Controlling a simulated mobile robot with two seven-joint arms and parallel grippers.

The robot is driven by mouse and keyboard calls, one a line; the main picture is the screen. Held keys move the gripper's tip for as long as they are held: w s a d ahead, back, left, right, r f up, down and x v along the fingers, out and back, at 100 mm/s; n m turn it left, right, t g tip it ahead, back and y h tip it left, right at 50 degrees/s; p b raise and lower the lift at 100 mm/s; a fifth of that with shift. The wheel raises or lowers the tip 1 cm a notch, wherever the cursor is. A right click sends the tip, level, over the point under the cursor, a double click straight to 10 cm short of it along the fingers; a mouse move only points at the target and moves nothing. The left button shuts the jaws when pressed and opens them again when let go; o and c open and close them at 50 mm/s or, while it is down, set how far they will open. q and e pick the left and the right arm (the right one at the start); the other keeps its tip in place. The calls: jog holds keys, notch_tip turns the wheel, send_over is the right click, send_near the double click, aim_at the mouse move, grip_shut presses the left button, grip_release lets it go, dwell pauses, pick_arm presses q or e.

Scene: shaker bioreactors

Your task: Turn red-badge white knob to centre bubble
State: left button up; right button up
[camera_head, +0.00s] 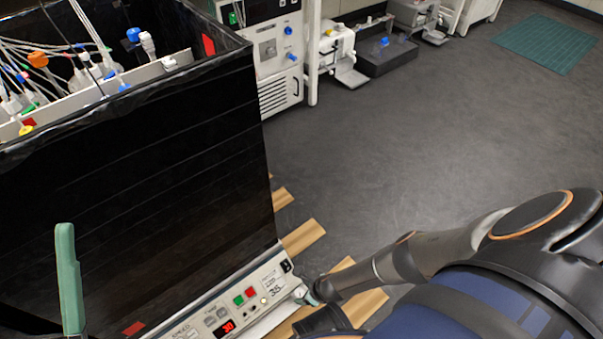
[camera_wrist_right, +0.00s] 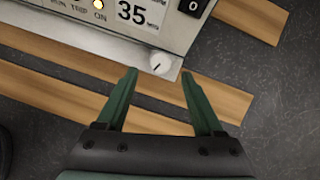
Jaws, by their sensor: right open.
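A white round knob (camera_wrist_right: 161,64) with a dark pointer line sits at the lower corner of the pale control panel in the right wrist view. My right gripper (camera_wrist_right: 158,76) is open, its two green fingertips pointing at the panel edge on either side of the knob, with no visible contact. In the head view, my right gripper (camera_head: 309,293) is at the panel's right end, and its arm hides part of that corner. One green finger of my left gripper (camera_head: 68,280) shows at the lower left. Red badges show on the black box, but I see none beside this knob. No bubble is discernible.
The control panel (camera_head: 216,312) has a red display, buttons and a "35" label. The tall black box (camera_head: 150,180) stands above it. Wooden slats (camera_head: 303,237) lie on the dark floor underneath. Open floor (camera_head: 400,140) lies to the right; other equipment (camera_head: 277,50) stands behind.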

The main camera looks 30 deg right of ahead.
aim_at(300, 293)
pick_arm(q)
jog(key=shift+w+d+f+b, duration=0.1)
jog(key=shift+d+f+b, duration=0.05)
jog(key=shift+f+b, duration=0.7)
jog(key=shift+w+d+f+b, duration=0.15)
jog(key=shift+f+b, duration=0.4)
jog(key=shift+f, duration=0.6)
pick_arm(e)
jog(key=shift+x, duration=2.1)
pick_arm(q)
jog(key=shift+s, duration=0.1)
pick_arm(e)
jog(key=shift+r, duration=0.1)
pick_arm(q)
jog(key=shift+a, duration=0.1)
pick_arm(e)
grip_shut()
